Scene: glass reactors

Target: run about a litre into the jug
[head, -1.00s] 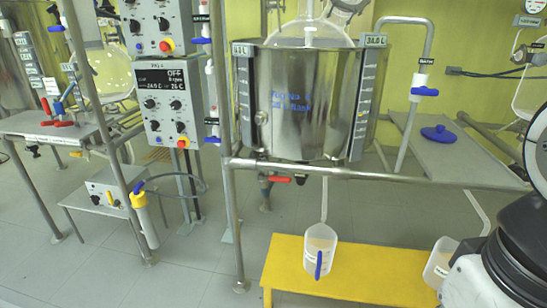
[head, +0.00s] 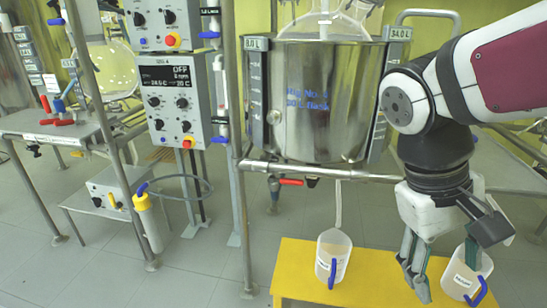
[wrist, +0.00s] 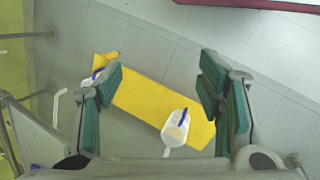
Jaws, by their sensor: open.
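A clear jug (head: 341,260) with a blue handle stands on the yellow bench, below a pale spout tube (head: 337,205). A second blue-handled jug (head: 464,280) stands further right on the bench. Both look pale tan inside; I cannot tell a level. The steel vessel (head: 315,100) with blue lettering stands above. A red-handled valve (head: 290,182) sits under it. My gripper (head: 415,278) is open and points down between the two jugs, nearer the right one. In the wrist view, my gripper (wrist: 160,85) has nothing between its fingers; one jug (wrist: 175,130) shows below, another is partly hidden behind the left finger.
The yellow bench (head: 300,287) is bare between the jugs. A horizontal steel rail (head: 350,176) runs in front of the vessel's base. Grey floor is open at front left.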

